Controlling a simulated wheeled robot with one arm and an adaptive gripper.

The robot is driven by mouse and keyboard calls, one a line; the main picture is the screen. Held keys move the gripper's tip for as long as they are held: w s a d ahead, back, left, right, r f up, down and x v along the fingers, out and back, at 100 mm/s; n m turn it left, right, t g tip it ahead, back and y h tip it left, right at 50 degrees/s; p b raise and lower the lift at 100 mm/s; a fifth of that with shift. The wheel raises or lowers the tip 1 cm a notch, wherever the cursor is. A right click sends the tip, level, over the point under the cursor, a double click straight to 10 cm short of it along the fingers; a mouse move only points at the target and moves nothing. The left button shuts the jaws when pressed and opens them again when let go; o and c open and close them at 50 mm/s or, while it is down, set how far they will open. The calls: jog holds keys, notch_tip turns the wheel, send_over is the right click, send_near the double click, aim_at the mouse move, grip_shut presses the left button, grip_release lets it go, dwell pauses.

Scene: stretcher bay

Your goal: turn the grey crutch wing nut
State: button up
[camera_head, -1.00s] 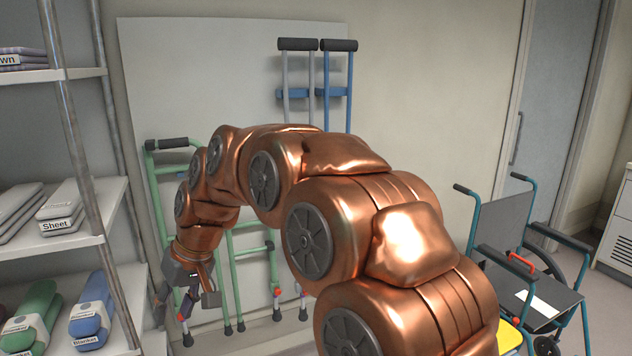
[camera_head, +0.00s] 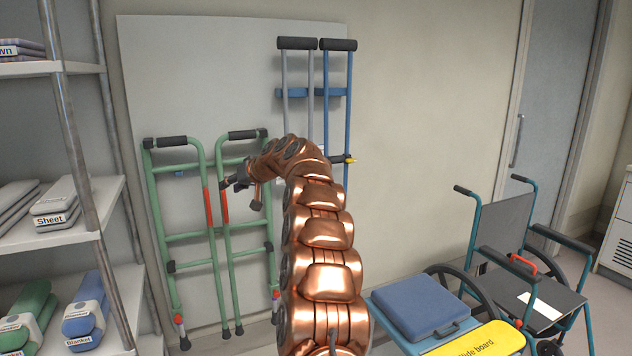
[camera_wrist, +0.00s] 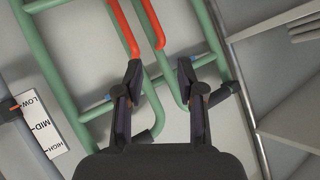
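The grey crutch (camera_head: 285,80) leans on the pale wall panel, left of the blue crutch (camera_head: 350,110). My arm hides its middle in the head view. In the wrist view, a grey pole (camera_wrist: 38,138) at the left edge carries a dark fitting with a small orange piece (camera_wrist: 15,107), beside a LOW/MID/HIGH label (camera_wrist: 45,115). I cannot tell surely whether this piece is the wing nut. My gripper (camera_wrist: 159,76) is open and empty, pointing at the green walking frame, with the grey pole off to its left. It also shows in the head view (camera_head: 240,190), left of the crutches.
The green walking frame (camera_head: 215,262) with red sections stands against the panel. A yellow piece (camera_head: 350,160) sticks out at the blue crutch. A shelf (camera_head: 75,240) is at left. A blue cushion (camera_head: 420,305), yellow slide board (camera_head: 480,343) and wheelchair (camera_head: 505,235) are at right.

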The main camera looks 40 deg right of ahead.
jog(key=s+d+f+t+h+b, duration=0.1)
jog(key=d+t+h, duration=0.15)
jog(key=d, duration=1.05)
jog(key=s+d+f+t+h+b, duration=0.15)
jog(key=d+h, duration=0.25)
jog(key=d, duration=1)
jog(key=shift+s+d+f+n+t+h+b, duration=0.65)
jog(key=shift+s+d+f+n+h, duration=0.5)
jog(key=shift+s+n, duration=1.15)
jog(key=p+x, duration=0.3)
jog(key=x, duration=0.4)
jog(key=shift+d+m+p, duration=0.35)
jog(key=shift+m, duration=0.05)
jog(key=shift+f, duration=0.15)
jog(key=shift+c, duration=0.2)
